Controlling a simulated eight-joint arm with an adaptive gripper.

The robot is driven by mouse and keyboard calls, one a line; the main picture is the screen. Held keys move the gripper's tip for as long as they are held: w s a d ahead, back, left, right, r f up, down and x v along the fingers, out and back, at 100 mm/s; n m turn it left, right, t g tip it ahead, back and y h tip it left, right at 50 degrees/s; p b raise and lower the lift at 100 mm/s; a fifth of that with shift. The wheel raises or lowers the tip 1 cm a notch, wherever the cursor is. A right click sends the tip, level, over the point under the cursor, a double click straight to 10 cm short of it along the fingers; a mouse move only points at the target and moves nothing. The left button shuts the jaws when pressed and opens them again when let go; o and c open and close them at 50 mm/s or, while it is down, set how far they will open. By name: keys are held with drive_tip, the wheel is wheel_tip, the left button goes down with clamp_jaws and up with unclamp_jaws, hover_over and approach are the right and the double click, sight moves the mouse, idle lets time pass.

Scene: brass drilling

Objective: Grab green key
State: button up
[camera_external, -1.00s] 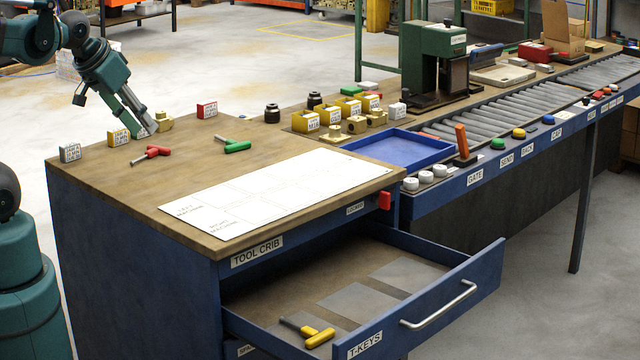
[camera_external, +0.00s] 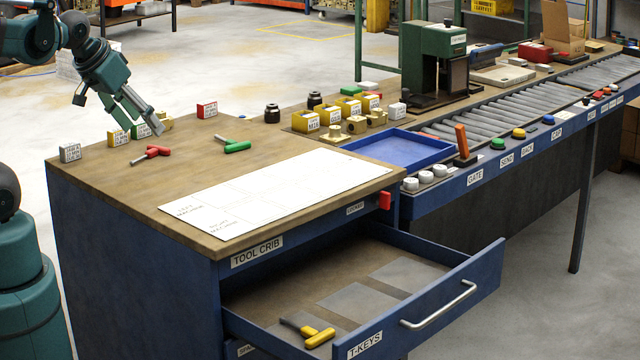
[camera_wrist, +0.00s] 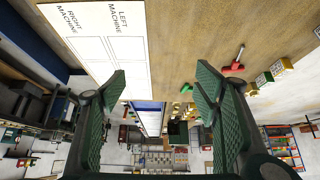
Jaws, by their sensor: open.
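The green key (camera_external: 237,146) lies on the wooden bench top in the external view, with its green T-handle to the right and its thin shaft pointing left. My gripper (camera_external: 152,124) is up and left of it, above the bench's back left area, tilted down and apart from the key. In the wrist view my gripper (camera_wrist: 160,72) shows two spread fingers with nothing between them.
A red key (camera_external: 152,153) lies left of the green key. Small labelled blocks stand near the back edge, including a red one (camera_external: 207,109) and a yellow one (camera_external: 118,137). A white sheet (camera_external: 270,193) covers the front. A yellow key (camera_external: 308,332) lies in the open drawer.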

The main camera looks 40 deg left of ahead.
idle(0.4)
drive_tip(key=w+a+r+n+g+p, duration=0.2)
drive_tip(key=w+r+n+p, duration=0.25)
drive_tip(key=w, duration=0.55)
drive_tip(key=n+g+p, duration=0.5)
drive_tip(key=n+p, duration=0.6)
drive_tip(key=p, duration=0.1)
hover_over(233, 142)
wheel_tip(233, 142, down, 13)
drive_tip(key=shift+w+a+f+n, duration=0.1)
drive_tip(key=shift+a+f+n, duration=0.1)
drive_tip(key=shift+f+n, duration=0.15)
drive_tip(key=shift+f, duration=1.3)
